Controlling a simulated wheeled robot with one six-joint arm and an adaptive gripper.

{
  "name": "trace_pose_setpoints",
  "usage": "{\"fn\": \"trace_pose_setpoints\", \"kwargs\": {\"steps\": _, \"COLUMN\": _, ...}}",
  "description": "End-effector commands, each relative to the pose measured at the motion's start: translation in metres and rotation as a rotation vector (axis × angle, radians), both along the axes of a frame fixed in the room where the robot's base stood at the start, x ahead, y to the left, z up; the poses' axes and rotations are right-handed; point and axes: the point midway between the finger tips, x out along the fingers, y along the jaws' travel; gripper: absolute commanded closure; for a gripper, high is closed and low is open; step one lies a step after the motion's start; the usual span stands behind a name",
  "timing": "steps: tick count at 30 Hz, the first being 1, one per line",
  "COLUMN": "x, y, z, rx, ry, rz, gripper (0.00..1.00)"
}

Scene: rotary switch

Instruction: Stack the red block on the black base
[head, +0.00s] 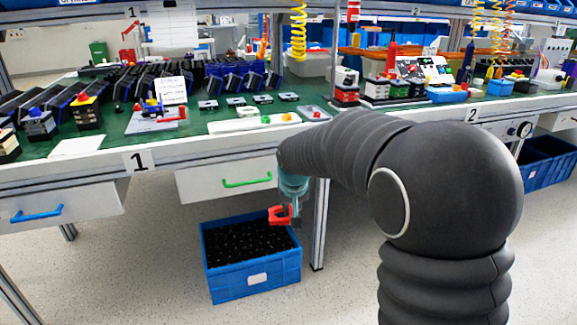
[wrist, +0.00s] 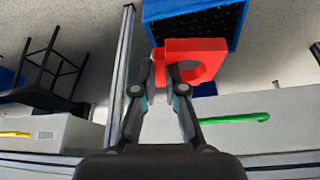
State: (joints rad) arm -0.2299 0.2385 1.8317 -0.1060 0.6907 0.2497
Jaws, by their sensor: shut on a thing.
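The red block (head: 278,215) is in my gripper (head: 294,208), in front of the workbench and over a blue crate (head: 228,284). In the wrist view the red block (wrist: 194,46) has a round opening, and my gripper's fingers (wrist: 166,76) are shut on its near left part. The block is clear of the bench. Small black pieces fill the crate. On the bench stand several black box-like units, one with yellow and red parts on top (head: 87,113). I cannot tell which of the black things is the black base.
The green bench top (head: 110,138) is crowded at the back with black and blue units. Below its edge are drawers with a green handle (head: 246,182) and a blue handle (head: 36,214). A bench leg (head: 320,225) stands right of the crate. The floor before the crate is free.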

Motion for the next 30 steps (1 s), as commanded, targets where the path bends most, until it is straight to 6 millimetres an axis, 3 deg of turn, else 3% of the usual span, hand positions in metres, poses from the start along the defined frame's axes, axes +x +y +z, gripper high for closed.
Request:
{"fn": "trace_pose_setpoints", "kwargs": {"steps": 1, "x": -0.001, "y": -0.009, "z": -0.033, "rx": -0.002, "ry": 0.013, "rz": 0.017, "gripper": 1.00}}
{"fn": "trace_pose_setpoints", "kwargs": {"steps": 6, "x": -0.016, "y": -0.042, "z": -0.125, "rx": -0.002, "ry": 0.012, "rz": 0.047, "gripper": 1.00}}
{"fn": "trace_pose_setpoints", "kwargs": {"steps": 9, "x": -0.031, "y": -0.061, "z": -0.165, "rx": -0.002, "ry": 0.010, "rz": 0.040, "gripper": 1.00}}
{"fn": "trace_pose_setpoints", "kwargs": {"steps": 12, "x": -0.046, "y": -0.077, "z": -0.193, "rx": -0.001, "ry": 0.007, "rz": 0.023, "gripper": 1.00}}
{"fn": "trace_pose_setpoints", "kwargs": {"steps": 18, "x": -0.068, "y": -0.097, "z": -0.227, "rx": 0.000, "ry": 0.003, "rz": -0.010, "gripper": 1.00}}
{"fn": "trace_pose_setpoints", "kwargs": {"steps": 30, "x": -0.076, "y": -0.105, "z": -0.237, "rx": 0.000, "ry": -0.002, "rz": -0.023, "gripper": 1.00}}
